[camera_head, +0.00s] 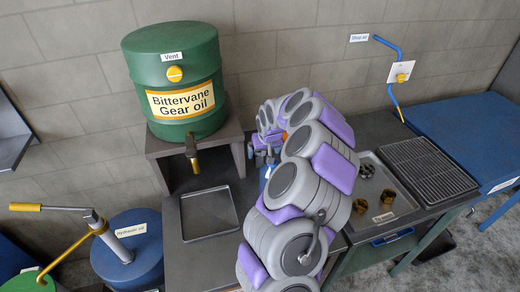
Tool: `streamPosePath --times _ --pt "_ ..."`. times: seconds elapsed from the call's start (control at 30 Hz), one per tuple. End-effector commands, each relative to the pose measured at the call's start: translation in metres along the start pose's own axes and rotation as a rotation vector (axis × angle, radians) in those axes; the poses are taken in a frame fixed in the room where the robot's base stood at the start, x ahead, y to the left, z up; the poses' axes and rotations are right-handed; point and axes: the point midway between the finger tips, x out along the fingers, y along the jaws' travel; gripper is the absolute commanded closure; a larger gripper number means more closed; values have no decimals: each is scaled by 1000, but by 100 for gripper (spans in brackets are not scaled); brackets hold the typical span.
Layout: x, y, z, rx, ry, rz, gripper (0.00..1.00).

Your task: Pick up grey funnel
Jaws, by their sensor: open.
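I cannot make out a grey funnel in this view; my arm covers much of the middle of the bench. My arm rises from the bottom centre, bends over at the top and points down. My gripper (266,156) is small and partly covered by my own arm links, above the bench to the right of the drum stand. It is open. I see nothing held in it, though its fingertips are hard to make out.
A green gear oil drum (186,73) with a tap stands on a grey stand (236,131). A shallow tray (209,213) lies in front. To the right are a metal tray (403,198) with brass-coloured parts and a slotted grate (428,168). A blue hydraulic oil drum (128,255) stands lower left.

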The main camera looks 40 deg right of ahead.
Motion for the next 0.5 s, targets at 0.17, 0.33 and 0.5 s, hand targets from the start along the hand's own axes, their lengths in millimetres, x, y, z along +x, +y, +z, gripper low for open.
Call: streamPosePath --times 0.17,0.33,0.5 --pt "-3 -5 2 -6 1 4 13" --pt "-4 -3 2 -5 1 3 30" --pt "-2 0 0 -2 0 0 46"
